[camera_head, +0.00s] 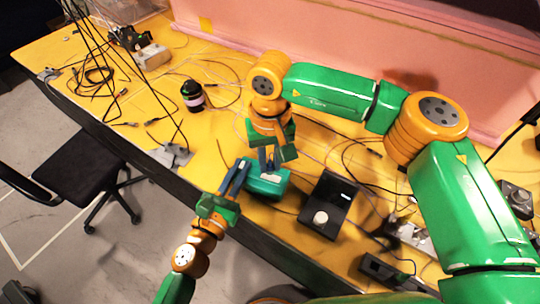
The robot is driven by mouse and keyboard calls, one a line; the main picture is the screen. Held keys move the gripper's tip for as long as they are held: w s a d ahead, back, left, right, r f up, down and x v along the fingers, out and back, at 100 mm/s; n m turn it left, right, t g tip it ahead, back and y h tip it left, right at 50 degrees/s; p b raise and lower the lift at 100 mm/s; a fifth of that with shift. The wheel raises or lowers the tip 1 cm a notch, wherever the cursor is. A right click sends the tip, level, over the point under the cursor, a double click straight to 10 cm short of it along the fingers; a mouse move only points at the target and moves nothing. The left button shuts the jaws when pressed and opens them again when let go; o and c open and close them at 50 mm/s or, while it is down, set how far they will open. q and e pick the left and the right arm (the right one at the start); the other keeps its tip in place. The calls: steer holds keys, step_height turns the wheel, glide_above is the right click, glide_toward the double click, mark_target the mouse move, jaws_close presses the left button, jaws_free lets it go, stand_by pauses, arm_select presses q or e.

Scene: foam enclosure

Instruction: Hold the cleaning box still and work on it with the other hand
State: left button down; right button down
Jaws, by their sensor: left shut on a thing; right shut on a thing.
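The cleaning box (268,183) is a small teal-green box on the yellow table near its front edge. My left gripper (243,168) reaches in from below left and is shut on the box's left side. My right gripper (269,163) comes down from above and is shut at the box's top. Its fingertips hide part of the top, so the exact part they grip cannot be made out.
A black device with a white knob (328,205) stands just right of the box. Loose cables (95,76) cover much of the table. A pink foam wall (370,50) closes the back. A black chair (85,170) stands on the floor at left.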

steer(key=shift+f, duration=0.4)
stand_by(0.8)
steer(key=shift+s+d, duration=0.25)
steer(key=shift+d, duration=0.2)
steer(key=shift+s+d, duration=0.2)
steer(key=shift+d, duration=0.25)
stand_by(0.7)
steer(key=shift+r, duration=3)
arm_select(q)
steer(key=c, duration=0.8)
jaws_free()
steer(key=shift+s, duration=0.1)
